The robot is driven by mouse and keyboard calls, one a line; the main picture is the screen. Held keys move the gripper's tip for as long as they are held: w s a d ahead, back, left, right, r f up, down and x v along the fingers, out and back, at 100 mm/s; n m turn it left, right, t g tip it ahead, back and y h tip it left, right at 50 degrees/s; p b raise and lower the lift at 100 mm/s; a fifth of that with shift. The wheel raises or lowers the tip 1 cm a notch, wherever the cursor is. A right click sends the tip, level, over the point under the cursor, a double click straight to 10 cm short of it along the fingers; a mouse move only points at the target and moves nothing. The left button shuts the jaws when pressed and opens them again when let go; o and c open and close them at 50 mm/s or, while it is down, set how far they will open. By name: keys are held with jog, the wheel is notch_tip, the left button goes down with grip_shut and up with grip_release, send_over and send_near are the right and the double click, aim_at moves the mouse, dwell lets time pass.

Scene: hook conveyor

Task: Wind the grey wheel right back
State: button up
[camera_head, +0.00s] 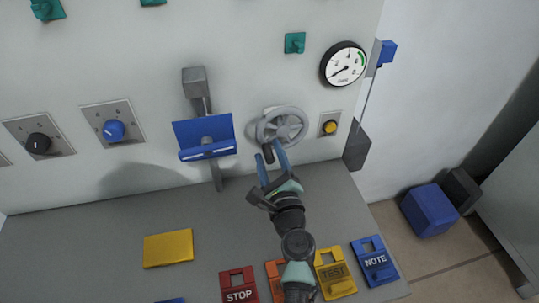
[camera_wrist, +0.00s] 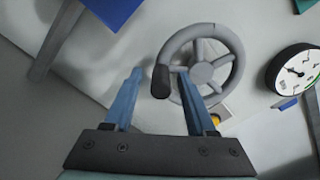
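The grey wheel (camera_head: 282,126) is mounted on the pale upright panel, with spokes and a dark crank handle (camera_head: 268,153) at its lower left. In the wrist view the grey wheel (camera_wrist: 203,68) is ahead of my gripper, and its dark handle (camera_wrist: 161,81) sits on the left of the rim. My gripper (camera_head: 270,161) is just below the wheel, its blue fingers pointing up at the handle. In the wrist view my gripper (camera_wrist: 157,78) is open, and the handle appears between the fingertips, nearer the right finger. I cannot tell whether they touch.
A round gauge (camera_head: 344,64) and a yellow button (camera_head: 329,127) are right of the wheel. A blue tray on a lever (camera_head: 205,137) is close on the left. Tags, including a red STOP tag (camera_head: 239,285), lie on the grey ledge (camera_head: 110,230).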

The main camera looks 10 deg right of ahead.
jog(key=s, duration=1.3)
jog(key=shift+d, duration=0.25)
